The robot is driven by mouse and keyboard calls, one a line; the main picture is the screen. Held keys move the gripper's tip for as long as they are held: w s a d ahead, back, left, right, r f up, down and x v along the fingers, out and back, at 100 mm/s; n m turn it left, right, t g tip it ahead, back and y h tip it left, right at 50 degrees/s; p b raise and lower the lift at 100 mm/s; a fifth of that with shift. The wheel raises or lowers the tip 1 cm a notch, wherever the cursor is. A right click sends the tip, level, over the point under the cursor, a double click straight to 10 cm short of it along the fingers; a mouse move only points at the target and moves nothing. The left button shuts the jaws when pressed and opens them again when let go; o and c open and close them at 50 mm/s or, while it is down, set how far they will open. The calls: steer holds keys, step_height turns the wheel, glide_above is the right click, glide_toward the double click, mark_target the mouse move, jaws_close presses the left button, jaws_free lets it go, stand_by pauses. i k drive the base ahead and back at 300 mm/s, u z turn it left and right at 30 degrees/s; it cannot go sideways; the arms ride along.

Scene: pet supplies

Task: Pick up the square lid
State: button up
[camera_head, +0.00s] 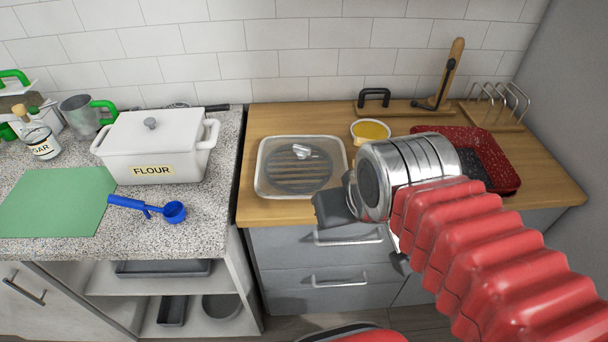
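The square lid (266,183) appears to be the clear, round-cornered one with a pale rim and a small grey knob (303,152). It lies on the left part of the wooden counter, with a dark ribbed round shape showing through it. My gripper (340,207) is at the counter's front edge, just right of the lid's front right corner in the picture.
A small bowl (371,131) with yellow contents stands right of the lid. A red speckled tray (498,160) is farther right. A wooden stand (449,75) and a wire rack (497,104) are at the back. A white FLOUR box (155,147) stands on the left counter.

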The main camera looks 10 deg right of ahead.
mark_target(280, 175)
steer(key=k, duration=0.5)
steer(key=u, duration=0.9)
steer(key=i, duration=0.75)
steer(key=z, duration=0.1)
